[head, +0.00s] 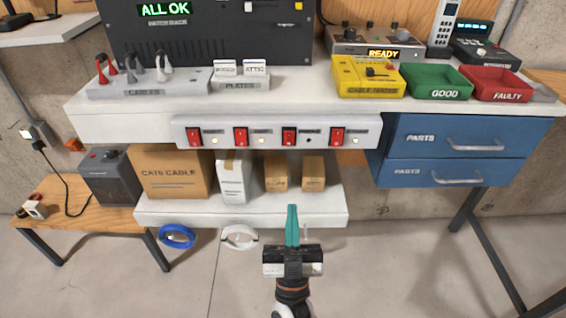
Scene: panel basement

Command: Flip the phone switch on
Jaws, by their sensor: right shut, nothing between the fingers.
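A white switch strip (222,124) runs along the front edge of the bench, with several red rocker switches in a row. The third switch from the left (289,137) has a dark lamp (308,141) beside it, while the lamps by the other switches glow pale. The small labels are too blurred to read surely, so I cannot confirm which is the phone switch. My right gripper (292,212), with teal fingers, is shut and empty. It appears below the strip in the picture, in front of the lower shelf, apart from the switches. My left gripper is not in view.
Blue drawers (455,146) with handles flank the strip on the right. The lower shelf (200,211) holds a Cat6 cable box (168,172) and smaller boxes. Green (437,82) and red (497,83) trays stand on the bench. The space before the strip is clear.

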